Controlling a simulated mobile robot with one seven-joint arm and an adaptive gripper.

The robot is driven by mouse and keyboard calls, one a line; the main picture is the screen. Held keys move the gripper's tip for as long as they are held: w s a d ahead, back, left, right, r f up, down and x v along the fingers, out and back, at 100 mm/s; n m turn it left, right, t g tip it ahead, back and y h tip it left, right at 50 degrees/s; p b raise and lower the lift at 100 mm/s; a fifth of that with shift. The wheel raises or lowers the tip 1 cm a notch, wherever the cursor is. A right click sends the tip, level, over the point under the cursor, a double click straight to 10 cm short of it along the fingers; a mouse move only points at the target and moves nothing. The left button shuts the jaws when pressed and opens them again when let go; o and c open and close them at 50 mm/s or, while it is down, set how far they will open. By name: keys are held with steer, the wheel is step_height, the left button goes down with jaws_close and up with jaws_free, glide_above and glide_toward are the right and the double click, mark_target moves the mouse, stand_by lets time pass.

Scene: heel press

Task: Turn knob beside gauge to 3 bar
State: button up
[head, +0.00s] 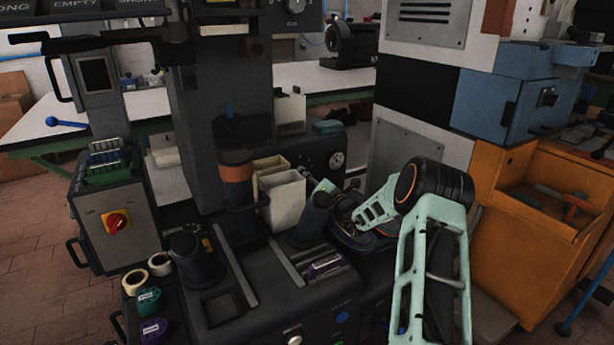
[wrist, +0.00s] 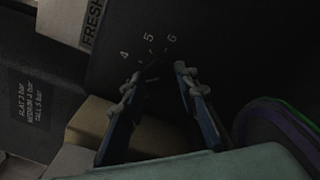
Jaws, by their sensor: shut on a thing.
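In the wrist view a dark knob (wrist: 155,74) sits on a dark panel with the white scale numbers 4, 5 and 6 around it. My gripper (wrist: 158,82) has one finger on each side of the knob and is shut on it. The knob is dim, so I cannot read its pointer, and the rest of the scale is hidden or too dark. In the head view my gripper (head: 313,180) reaches the dark front panel behind the white bins. A small round gauge (head: 337,159) shows on that panel; its needle is too small to read. The knob is hidden there.
White bins (head: 284,200) stand close left of my gripper. A dark post (head: 313,215) stands in front of it. In the wrist view a label (wrist: 35,100) lists bar values for flat, medium and tall. An orange cabinet (head: 520,225) stands at the right.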

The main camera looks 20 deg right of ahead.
steer(key=o, duration=1.2)
steer(key=shift+c, duration=0.2)
steer(key=shift+s, duration=0.1)
steer(key=s, duration=0.4)
steer(key=s+d, duration=0.1)
steer(key=s, duration=0.2)
steer(key=s+d, duration=0.1)
steer(key=s, duration=0.3)
steer(key=shift+s+d, duration=0.15)
steer(key=shift+s, duration=0.2)
